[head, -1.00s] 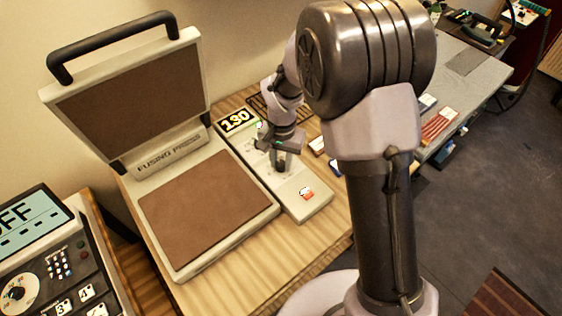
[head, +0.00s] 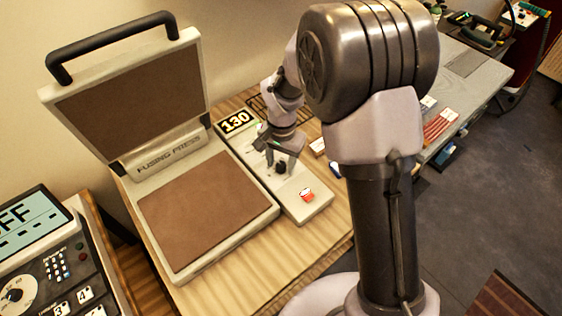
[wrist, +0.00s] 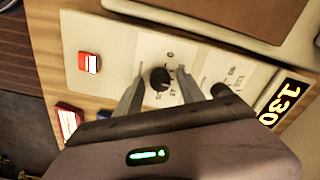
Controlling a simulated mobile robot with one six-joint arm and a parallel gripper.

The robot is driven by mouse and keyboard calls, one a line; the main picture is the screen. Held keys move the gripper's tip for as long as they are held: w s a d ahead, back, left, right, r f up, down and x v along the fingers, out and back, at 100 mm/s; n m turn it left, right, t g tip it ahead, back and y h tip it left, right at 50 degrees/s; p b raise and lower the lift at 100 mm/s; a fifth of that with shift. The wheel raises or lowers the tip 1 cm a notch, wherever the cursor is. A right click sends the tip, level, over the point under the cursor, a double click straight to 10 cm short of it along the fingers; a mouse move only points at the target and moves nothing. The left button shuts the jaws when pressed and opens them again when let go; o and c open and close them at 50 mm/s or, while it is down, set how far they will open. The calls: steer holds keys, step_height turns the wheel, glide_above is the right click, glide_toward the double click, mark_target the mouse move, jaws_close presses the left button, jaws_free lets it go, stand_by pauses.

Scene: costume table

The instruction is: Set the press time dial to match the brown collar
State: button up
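The black dial knob (wrist: 160,78) sits on a pale panel with small printed marks. In the head view the knob (head: 280,168) is on the control strip right of the fusing press. My gripper (wrist: 160,70) is open, with one finger on each side of the knob and gaps between. In the head view my gripper (head: 281,157) is just above the knob. The display (head: 236,122) reads 130. A second dark knob (wrist: 220,90) is partly hidden by my gripper. The dial's exact setting is too small to read. I cannot make out a brown collar.
The fusing press (head: 205,215) stands open at the left of the strip, its lid raised. A red rocker switch (head: 306,195) is at the strip's near end. A control unit with a screen (head: 30,225) is at lower left. Small boxes lie right of the strip.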

mark_target(282, 165)
step_height(282, 165, up, 18)
steer(key=p, duration=0.5)
steer(key=shift+f+p, duration=0.25)
steer(key=shift+p, duration=0.1)
steer(key=shift+s+d, duration=0.1)
steer(key=shift+d, duration=0.05)
steer(key=s+d+r+t+y+b, duration=0.1)
steer(key=s+d+r+t+b, duration=0.1)
steer(key=s, duration=0.9)
steer(key=s+d+r+n+t+b, duration=0.1)
steer(key=s+b, duration=0.4)
steer(key=s, duration=0.6)
steer(key=d+r+t, duration=0.1)
steer(key=d+t, duration=0.1)
steer(key=shift+d+t+y, duration=0.3)
steer(key=shift+y, duration=0.1)
